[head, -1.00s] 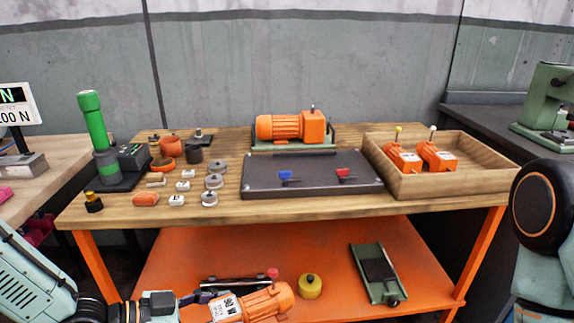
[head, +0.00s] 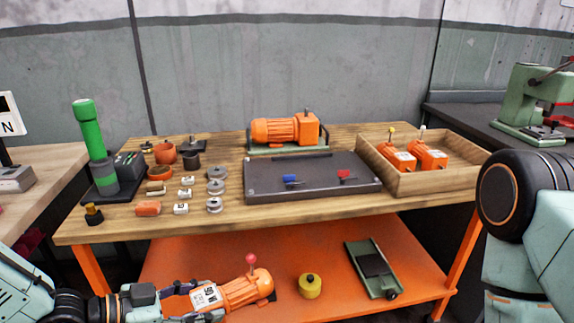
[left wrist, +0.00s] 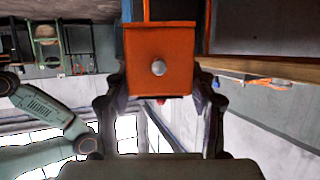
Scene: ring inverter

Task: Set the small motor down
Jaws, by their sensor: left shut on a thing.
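The small motor (head: 238,291) is orange with a white label and a red ball on a thin stalk. In the head view it is at the bottom, in front of the orange lower shelf in the picture. My left gripper (head: 196,295) is shut on its labelled end. In the left wrist view, the motor's orange square end (left wrist: 158,62) with a round grey boss sits between the two dark fingers. I cannot tell its height above the shelf. My right gripper is out of view; only part of my right arm shows at the right.
The wooden bench (head: 120,228) holds a dark plate (head: 310,178), a larger orange motor (head: 284,130), and a wooden tray (head: 445,181) with two orange motors. The lower shelf (head: 200,252) bears a yellow pot (head: 309,286) and a green sled (head: 371,268). Bare shelf shows between them.

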